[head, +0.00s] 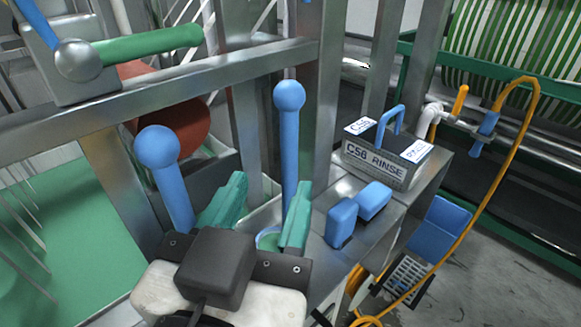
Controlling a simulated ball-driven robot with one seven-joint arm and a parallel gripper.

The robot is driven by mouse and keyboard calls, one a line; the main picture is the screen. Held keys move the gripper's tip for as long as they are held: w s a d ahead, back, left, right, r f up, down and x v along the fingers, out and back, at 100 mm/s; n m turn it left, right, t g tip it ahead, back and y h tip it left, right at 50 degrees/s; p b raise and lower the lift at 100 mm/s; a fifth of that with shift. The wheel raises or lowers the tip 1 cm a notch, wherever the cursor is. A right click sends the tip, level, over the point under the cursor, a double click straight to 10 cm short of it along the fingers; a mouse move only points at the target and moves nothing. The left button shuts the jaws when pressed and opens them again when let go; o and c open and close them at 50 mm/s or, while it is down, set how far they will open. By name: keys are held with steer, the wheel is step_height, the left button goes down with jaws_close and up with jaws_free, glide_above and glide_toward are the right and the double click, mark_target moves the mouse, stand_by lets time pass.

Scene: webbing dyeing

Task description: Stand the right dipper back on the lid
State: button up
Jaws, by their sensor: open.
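Two blue ball-topped rods look like the dippers. The right dipper (289,135) stands nearly upright, and its lower end is hidden behind my right green finger. The left dipper (172,185) leans a little, its lower end behind the gripper body. My gripper (262,212) is open, with its two green fingers apart and pointing away. A small pale-green round shape (268,238) shows between the fingers; I cannot tell what it is. No grip on either rod is visible. I cannot clearly pick out the lid.
A box marked C56 RINSE (378,165) and two blue blocks (342,222) sit on a metal ledge (375,240) at right. A steel crossbar (210,88) and posts stand close ahead. A yellow hose (497,185) hangs at right. A green bath lies at left.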

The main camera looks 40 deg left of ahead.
steer(key=shift+v, duration=1.65)
steer(key=w+d+f+g+h, duration=0.2)
steer(key=w+d+f+h, duration=0.1)
steer(key=w+d+f, duration=0.4)
steer(key=w+d+f+g+h, duration=0.1)
steer(key=w+d+f+h, duration=0.2)
steer(key=w+d+f, duration=0.5)
steer(key=s+d+f+m+g+h, duration=0.2)
steer(key=d+f+g+h, duration=0.15)
steer(key=d+f, duration=1)
steer(key=s+d+f+m+g, duration=0.4)
steer(key=s+d+f+g, duration=0.4)
steer(key=s+d+f, duration=0.6)
steer(key=s+f, duration=0.3)
steer(key=f, duration=0.1)
steer(key=shift+s+d, duration=0.3)
steer(key=shift+s, duration=0.1)
steer(key=shift+f+y, duration=0.15)
steer(key=shift+y, duration=0.1)
